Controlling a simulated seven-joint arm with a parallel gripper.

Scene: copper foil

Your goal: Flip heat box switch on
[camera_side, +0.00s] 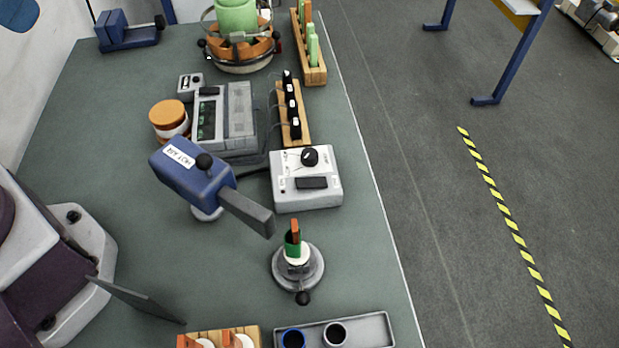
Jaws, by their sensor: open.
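A white control box (281,194) stands right of the table's middle in the side view; it looks like the heat box. It has a black round knob (310,156) on top and a dark rectangular switch (312,183) nearer its front edge. I cannot tell the switch's position. A blue unit (200,185) labelled hot air, with a grey flat nozzle, stands to its left. My gripper (140,292) is at the lower left, open, with dark flat fingers spread and nothing seen between them. It is well apart from the white box.
A round grey stand (313,275) holding a green and orange piece is in front of the box. A grey tray (372,332) with cups and a wooden rack (252,333) lie at the front. Behind are a grey device (238,110) and a wooden rack (284,100) of black-topped items.

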